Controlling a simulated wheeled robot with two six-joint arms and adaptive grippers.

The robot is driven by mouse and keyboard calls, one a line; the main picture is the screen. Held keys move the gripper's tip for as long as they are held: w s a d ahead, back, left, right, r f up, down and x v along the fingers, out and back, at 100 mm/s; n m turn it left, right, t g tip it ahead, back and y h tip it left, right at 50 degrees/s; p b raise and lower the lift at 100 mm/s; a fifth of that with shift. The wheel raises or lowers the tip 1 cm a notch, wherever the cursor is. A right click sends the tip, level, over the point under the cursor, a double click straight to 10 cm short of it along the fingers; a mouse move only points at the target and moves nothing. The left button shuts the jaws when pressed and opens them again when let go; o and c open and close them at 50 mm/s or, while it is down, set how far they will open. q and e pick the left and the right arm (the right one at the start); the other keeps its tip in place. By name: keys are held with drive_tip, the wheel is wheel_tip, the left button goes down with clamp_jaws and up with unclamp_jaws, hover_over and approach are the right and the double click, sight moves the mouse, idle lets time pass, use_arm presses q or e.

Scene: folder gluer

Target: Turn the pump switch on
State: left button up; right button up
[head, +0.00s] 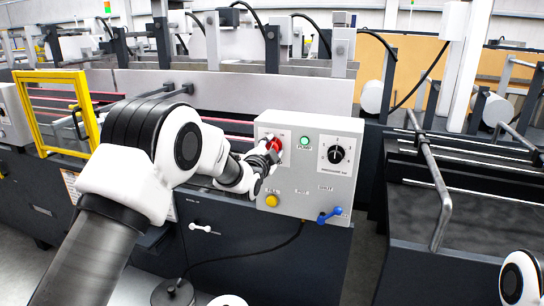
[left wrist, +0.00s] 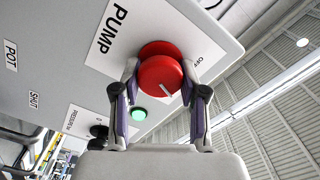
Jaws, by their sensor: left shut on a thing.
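The pump switch is a round red knob (head: 275,145) on the upper left of the grey control box (head: 318,205); it also shows in the left wrist view (left wrist: 160,75) beside the PUMP label (left wrist: 112,27). My left gripper (head: 268,154) is shut on the knob, with one finger on each side of it in the left wrist view (left wrist: 160,88). A short white mark (left wrist: 167,99) shows on the knob's face. A green lamp (head: 305,142) beside the switch looks lit. My right gripper is not in view.
A black pressure dial (head: 336,154) sits right of the lamp. Below are a yellow button (head: 272,200) and a blue valve handle (head: 329,215). A yellow frame (head: 58,110) stands at the left, and metal rails (head: 430,180) run at the right.

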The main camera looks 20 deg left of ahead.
use_arm(q)
drive_tip(key=shift+f+m+b, duration=0.1)
drive_tip(key=shift+m+b, duration=0.65)
drive_tip(key=shift+m, duration=0.45)
drive_tip(key=o, duration=1.1)
drive_tip(key=s, duration=1.2)
drive_tip(key=shift+a, duration=0.2)
